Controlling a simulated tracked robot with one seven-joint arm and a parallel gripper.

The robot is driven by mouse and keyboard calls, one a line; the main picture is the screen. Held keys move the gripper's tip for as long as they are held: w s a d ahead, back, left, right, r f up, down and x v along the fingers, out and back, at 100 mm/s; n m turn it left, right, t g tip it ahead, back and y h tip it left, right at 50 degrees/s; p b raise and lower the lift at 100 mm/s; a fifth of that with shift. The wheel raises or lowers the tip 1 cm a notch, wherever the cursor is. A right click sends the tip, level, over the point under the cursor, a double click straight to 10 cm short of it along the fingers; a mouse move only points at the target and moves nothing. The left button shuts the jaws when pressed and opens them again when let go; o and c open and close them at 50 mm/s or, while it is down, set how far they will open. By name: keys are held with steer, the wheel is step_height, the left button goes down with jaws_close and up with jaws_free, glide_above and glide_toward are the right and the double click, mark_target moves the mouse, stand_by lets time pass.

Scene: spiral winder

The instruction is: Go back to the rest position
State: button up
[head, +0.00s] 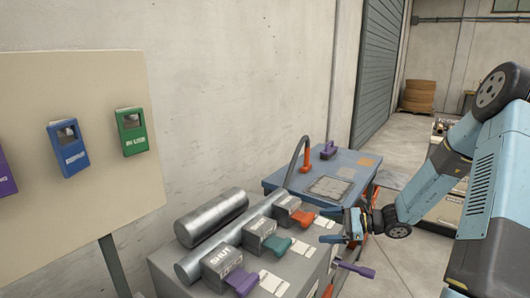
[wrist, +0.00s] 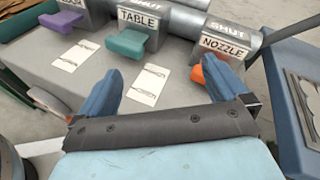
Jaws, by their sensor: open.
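My gripper (head: 343,231) is at the end of my blue arm, over the front right of the grey bench in the head view. In the wrist view its two blue fingers (wrist: 165,95) are spread apart with nothing between them. The bench top and a white card (wrist: 149,85) show beyond and between the fingers. The right finger overlaps the orange handle (wrist: 197,74) under the NOZZLE label (wrist: 225,47) in the wrist view; I cannot tell whether they touch.
A teal handle (wrist: 127,43) under the TABLE label and a purple handle (wrist: 69,24) stand along the bench. A blue table (head: 300,180) is behind the bench. A board (head: 80,130) with coloured boxes stands at left. Open floor (head: 400,265) lies at right.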

steer(key=s+d+r+n+h, duration=0.1)
steer(key=s+r+n+h, duration=0.6)
steer(key=s+r, duration=0.6)
steer(key=s+d+r+n+t+h, duration=0.1)
steer(key=s+r+n+h, duration=0.6)
steer(key=s+r+n, duration=0.3)
steer(key=s+r, duration=0.3)
steer(key=s, duration=0.2)
steer(key=shift+s+d+r+n, duration=0.2)
steer(key=shift+s+r+n, duration=0.05)
steer(key=shift+r+n, duration=0.15)
